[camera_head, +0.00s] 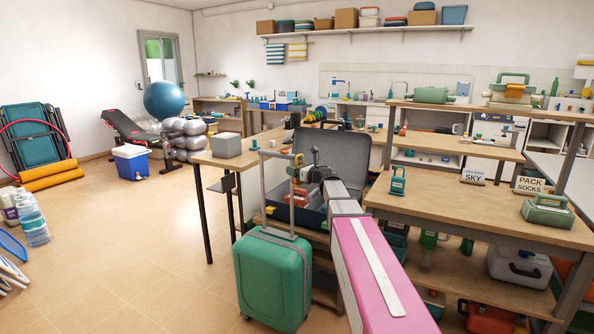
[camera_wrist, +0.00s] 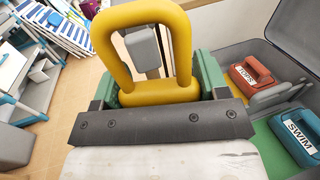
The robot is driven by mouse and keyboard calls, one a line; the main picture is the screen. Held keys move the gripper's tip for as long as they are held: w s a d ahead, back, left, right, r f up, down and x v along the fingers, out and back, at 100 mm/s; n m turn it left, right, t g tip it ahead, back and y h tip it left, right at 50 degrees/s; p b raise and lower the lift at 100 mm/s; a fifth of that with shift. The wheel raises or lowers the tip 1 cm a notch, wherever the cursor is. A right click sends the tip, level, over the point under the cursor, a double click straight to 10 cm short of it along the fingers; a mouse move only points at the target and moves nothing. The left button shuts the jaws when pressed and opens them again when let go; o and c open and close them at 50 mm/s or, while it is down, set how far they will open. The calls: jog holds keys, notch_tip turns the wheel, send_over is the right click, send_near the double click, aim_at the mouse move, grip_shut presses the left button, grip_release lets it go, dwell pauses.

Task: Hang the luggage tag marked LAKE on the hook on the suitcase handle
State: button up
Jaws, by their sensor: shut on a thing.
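My gripper (camera_wrist: 160,95) is shut on a yellow luggage tag with a large upright loop (camera_wrist: 182,45). The tag's lettering is not visible, so I cannot read whether it says LAKE. In the head view the yellow loop (camera_head: 298,160) is beside the top of the raised handle (camera_head: 277,154) of the green suitcase (camera_head: 272,278), apart from it as far as I can tell. The hook is not clear to me. A grey block (camera_wrist: 143,50) shows through the loop in the wrist view.
An open grey case (camera_head: 338,150) lies behind my arm. It holds a teal tag marked SWIM (camera_wrist: 296,134) and a red tag (camera_wrist: 250,78) with unclear letters. A grey box (camera_head: 226,145) stands on the left table. The bench at right holds signs and a green tag (camera_head: 397,182).

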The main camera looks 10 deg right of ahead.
dwell(0.3)
jog(key=o, duration=1)
jog(key=v, duration=1.1)
jog(key=s+d+f+m+g+h, duration=0.1)
jog(key=s+d+f+m+h, duration=0.25)
jog(key=f+m+h, duration=0.8)
jog(key=s+d+f+m+g+h, duration=0.15)
jog(key=s+f+m+h, duration=0.3)
jog(key=m, duration=1.45)
jog(key=s+a+f+m+g+y, duration=0.1)
jog(key=s+a+f+m+g, duration=0.2)
jog(key=s, duration=0.4)
jog(key=s+a+f+m+g+y, duration=0.2)
jog(key=s+a+f+m+g, duration=0.1)
jog(key=s+f+m, duration=0.3)
jog(key=s+a+f+m+g+y, duration=0.1)
jog(key=s+a+f+m+g, duration=0.3)
jog(key=s, duration=0.5)
notch_tip(320, 180, down, 3)
jog(key=shift+s+r+g+y, duration=0.1)
jog(key=shift+s+g+y, duration=0.2)
jog(key=shift+g, duration=0.45)
